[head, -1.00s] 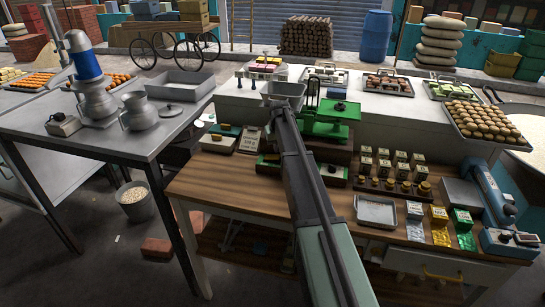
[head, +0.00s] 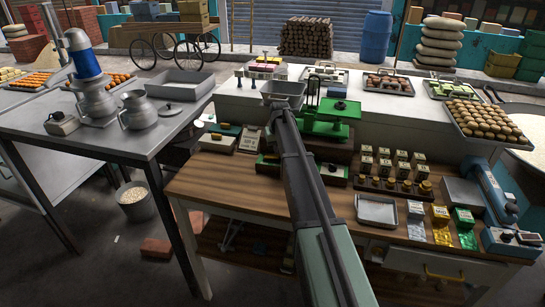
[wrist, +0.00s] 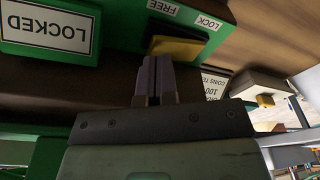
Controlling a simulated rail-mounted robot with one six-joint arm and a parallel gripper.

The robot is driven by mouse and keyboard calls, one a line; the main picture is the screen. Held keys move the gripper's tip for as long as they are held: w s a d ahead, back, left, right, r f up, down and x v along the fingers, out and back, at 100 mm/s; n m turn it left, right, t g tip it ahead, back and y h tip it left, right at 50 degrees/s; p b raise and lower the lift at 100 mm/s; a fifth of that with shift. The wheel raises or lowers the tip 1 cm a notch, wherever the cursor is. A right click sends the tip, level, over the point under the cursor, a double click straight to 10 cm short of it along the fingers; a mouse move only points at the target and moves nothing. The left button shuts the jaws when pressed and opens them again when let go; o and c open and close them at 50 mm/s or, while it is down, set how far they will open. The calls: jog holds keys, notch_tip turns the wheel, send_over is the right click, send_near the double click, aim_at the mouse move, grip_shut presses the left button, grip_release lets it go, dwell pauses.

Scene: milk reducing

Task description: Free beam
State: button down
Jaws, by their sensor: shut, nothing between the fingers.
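The balance (head: 330,115) is a green stand with a beam on the table at centre, partly hidden behind my arm in the head view. Its base shows upside down in the wrist view as a green panel (wrist: 120,35), with a white LOCKED sign (wrist: 47,28). A brass lever (wrist: 182,48) sits in a dark slot beside the FREE and LOCK labels. My gripper (wrist: 155,60) is shut and empty. Its fingertips are right at the lever's edge; I cannot tell whether they touch it. In the head view my arm hides the gripper.
A grey metal pan (head: 283,90) stands by the balance. Small labelled blocks (head: 392,163), a shallow metal tray (head: 376,211) and coloured packets (head: 442,215) are to the right. A separate metal table (head: 70,140) with jugs stands at left.

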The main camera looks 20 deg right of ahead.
jog(key=shift+f+b, duration=0.85)
jog(key=shift+f, duration=0.05)
notch_tip(320, 180, up, 7)
jog(key=p, duration=0.7)
jog(key=shift+r, duration=0.2)
jog(key=shift+f, duration=0.1)
jog(key=s+a+f+b, duration=0.1)
jog(key=s+a, duration=0.7)
jog(key=s, duration=0.4)
jog(key=s+a+f+n+g+b, duration=0.1)
jog(key=s+a, duration=0.7)
jog(key=s, duration=0.4)
jog(key=s+a+f+b, duration=0.1)
jog(key=s+a, duration=0.7)
jog(key=s, duration=0.5)
jog(key=shift+f+n+g, duration=0.2)
jog(key=shift+n+g, duration=0.2)
